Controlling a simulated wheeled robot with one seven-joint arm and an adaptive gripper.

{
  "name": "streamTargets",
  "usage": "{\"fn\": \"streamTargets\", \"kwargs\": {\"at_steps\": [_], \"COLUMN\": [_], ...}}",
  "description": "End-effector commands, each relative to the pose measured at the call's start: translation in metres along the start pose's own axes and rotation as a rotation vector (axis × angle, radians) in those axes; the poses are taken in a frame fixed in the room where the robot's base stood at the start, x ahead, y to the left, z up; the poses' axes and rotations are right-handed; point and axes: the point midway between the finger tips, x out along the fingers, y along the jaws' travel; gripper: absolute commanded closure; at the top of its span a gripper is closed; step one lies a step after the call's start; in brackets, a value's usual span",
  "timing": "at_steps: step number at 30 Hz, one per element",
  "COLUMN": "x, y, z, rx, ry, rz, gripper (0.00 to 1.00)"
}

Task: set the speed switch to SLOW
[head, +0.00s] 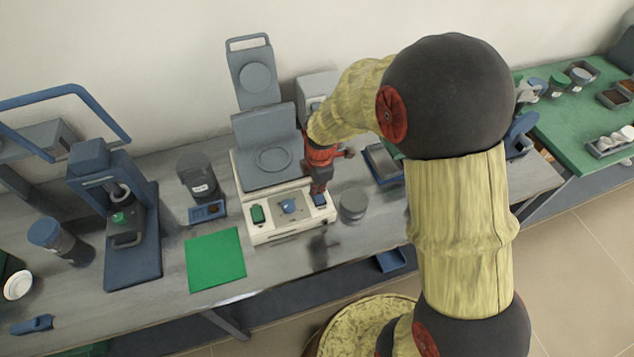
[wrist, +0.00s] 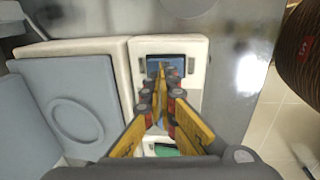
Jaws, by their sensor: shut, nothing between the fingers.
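The machine (head: 290,235) has a white control front with a green rocker switch (head: 257,214) at the left, a blue knob (head: 288,206) in the middle and a small dark blue switch (head: 319,200) at the right. My gripper (head: 319,187) is shut and empty, pointing down at the right-hand switch. In the wrist view, the closed fingertips (wrist: 162,70) overlap the dark blue switch (wrist: 181,63); I cannot tell whether they touch it. The green switch (wrist: 166,150) shows at the bottom, and the fingers hide the middle of the panel. I cannot read any SLOW label or the switch's position.
The machine's grey platform (head: 270,170) and raised lid (head: 254,84) stand behind the controls. A grey round pot (head: 354,205) stands close to the right. A green mat (head: 215,259) lies to the front left. A dark canister (head: 198,178) stands further left.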

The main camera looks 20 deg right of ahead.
Motion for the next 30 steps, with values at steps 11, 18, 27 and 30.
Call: {"fn": "streamTargets", "kwargs": {"at_steps": [11,18,27,30], "x": [0.009,0.010,0.016,0.016], "y": [0.001,0.001,0.003,0.003], "z": [0.000,0.000,0.000,0.000], "rx": [0.000,0.000,0.000,0.000], "ry": [0.000,0.000,0.000,0.000], "rz": [0.002,-0.015,-0.084,-0.084], "gripper": [1.00,1.00,1.00,1.00]}}
